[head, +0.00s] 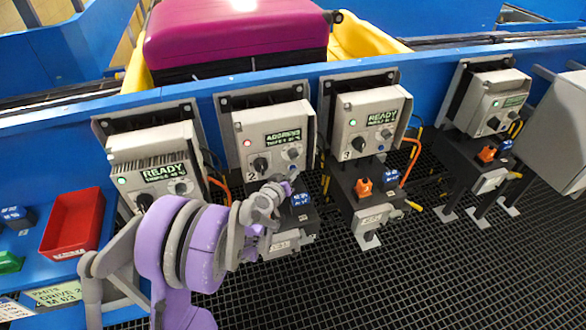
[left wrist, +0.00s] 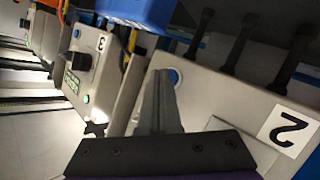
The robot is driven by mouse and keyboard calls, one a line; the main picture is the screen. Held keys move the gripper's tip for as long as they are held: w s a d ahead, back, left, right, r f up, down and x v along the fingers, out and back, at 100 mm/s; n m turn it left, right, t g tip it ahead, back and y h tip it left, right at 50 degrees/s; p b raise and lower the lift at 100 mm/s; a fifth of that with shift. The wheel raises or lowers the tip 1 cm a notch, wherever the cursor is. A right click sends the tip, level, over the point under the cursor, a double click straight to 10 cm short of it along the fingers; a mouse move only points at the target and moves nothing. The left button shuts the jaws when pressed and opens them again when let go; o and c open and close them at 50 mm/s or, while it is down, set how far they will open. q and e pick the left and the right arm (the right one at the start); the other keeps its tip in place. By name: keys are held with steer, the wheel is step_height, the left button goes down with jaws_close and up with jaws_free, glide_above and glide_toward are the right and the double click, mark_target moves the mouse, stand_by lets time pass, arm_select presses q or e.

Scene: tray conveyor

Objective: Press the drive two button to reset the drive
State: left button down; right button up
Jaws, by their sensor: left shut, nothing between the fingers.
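The drive two box (head: 262,133) is a grey unit with a display reading ADDRESS, a red light, a black knob and a label 2. Its blue button (head: 293,168) sits at the lower right of its face. The button also shows in the left wrist view (left wrist: 175,77), on the same face as the big label 2 (left wrist: 290,130). My left gripper (head: 288,182) is shut and empty, just in front of the box's lower right. In the left wrist view its fingertips (left wrist: 162,78) are right beside the button; I cannot tell whether they touch it.
Drive boxes one (head: 153,165) and three (head: 368,120) stand on either side, both showing READY with green lights. Another box (head: 492,100) is farther right. A magenta case (head: 235,35) lies in a yellow tray (head: 365,42) behind. A red bin (head: 72,222) is at left.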

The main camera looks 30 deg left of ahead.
arm_select(q)
steer(key=shift+w+a, duration=0.15)
stand_by(0.6)
steer(key=shift+s+d, duration=0.55)
steer(key=shift+d, duration=0.1)
steer(key=shift+s+d+b, duration=0.35)
steer(key=shift+s+d, duration=1.25)
steer(key=shift+d, duration=0.3)
